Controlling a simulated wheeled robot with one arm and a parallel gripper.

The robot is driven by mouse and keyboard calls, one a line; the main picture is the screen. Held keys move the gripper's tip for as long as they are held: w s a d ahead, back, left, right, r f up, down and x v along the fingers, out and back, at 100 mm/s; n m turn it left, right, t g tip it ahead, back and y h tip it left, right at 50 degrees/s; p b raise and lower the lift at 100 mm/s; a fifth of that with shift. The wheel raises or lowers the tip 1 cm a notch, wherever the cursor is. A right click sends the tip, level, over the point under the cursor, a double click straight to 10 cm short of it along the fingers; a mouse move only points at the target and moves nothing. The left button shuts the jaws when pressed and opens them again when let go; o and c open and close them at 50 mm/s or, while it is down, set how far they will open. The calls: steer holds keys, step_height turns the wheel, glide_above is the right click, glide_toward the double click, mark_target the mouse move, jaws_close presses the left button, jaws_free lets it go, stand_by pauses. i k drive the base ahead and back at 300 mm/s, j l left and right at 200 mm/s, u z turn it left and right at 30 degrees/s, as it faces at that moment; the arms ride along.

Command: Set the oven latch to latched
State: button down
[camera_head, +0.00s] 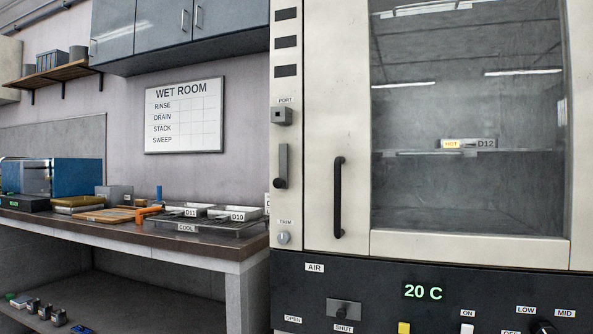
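The oven (423,250) fills the right half of the head view. Its door has a large window (465,190) and a black vertical handle (338,197), and it appears closed. On the narrow panel left of the door is a grey upright slotted plate with a dark knob (280,183) at its lower end. This looks like the latch, but it carries no readable label, and I cannot tell which position it is in. My gripper is not in view.
The panel also has a PORT fitting (281,116) above and a TRIM knob (284,238) below. The lower console shows a 20 C display (423,292) and an AIR slider (344,309). A tray D12 (486,143) labelled HOT is inside. A bench (240,262) with trays stands left.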

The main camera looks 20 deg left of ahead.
mark_target(282, 183)
steer(key=u, duration=1.2)
